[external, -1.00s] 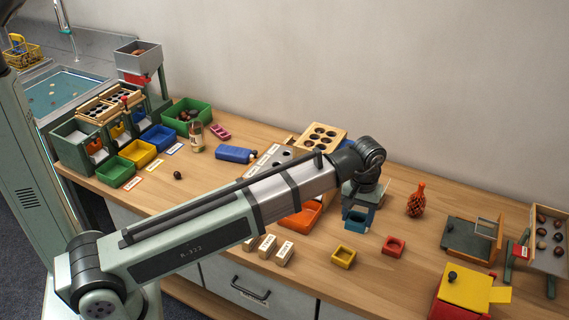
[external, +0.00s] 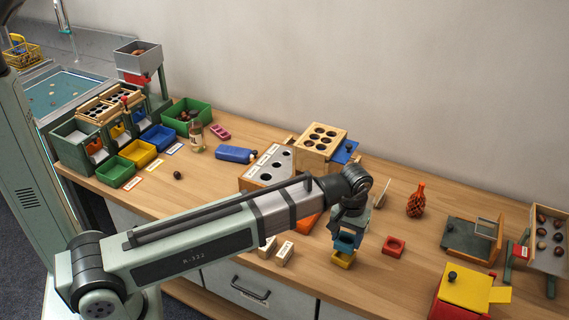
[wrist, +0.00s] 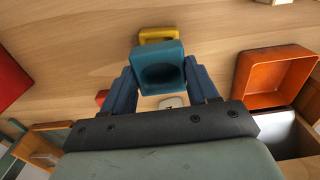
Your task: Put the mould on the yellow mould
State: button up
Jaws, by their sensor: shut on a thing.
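My gripper (external: 347,236) is shut on a blue square mould (wrist: 160,52), which shows between the two blue fingers in the wrist view. The yellow mould (external: 342,259) sits on the table directly below the blue one in the external view, its upper part hidden. In the wrist view the yellow mould (wrist: 158,34) shows partly behind the blue mould's far edge. I cannot tell whether the two touch. A red mould (external: 394,246) sits on the table to the right.
An orange tray (wrist: 272,78) lies close by, mostly behind my arm in the external view. Labelled wooden blocks (external: 284,252) stand to the left near the front edge. A red pinecone-like bottle (external: 416,202) and a red box with yellow lid (external: 468,288) stand to the right.

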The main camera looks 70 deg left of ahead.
aim_at(347, 239)
jog(key=shift+f, duration=1.65)
jog(key=shift+f, duration=0.1)
jog(key=o, duration=1.1)
notch_tip(347, 239, up, 12)
jog(key=shift+r, duration=0.15)
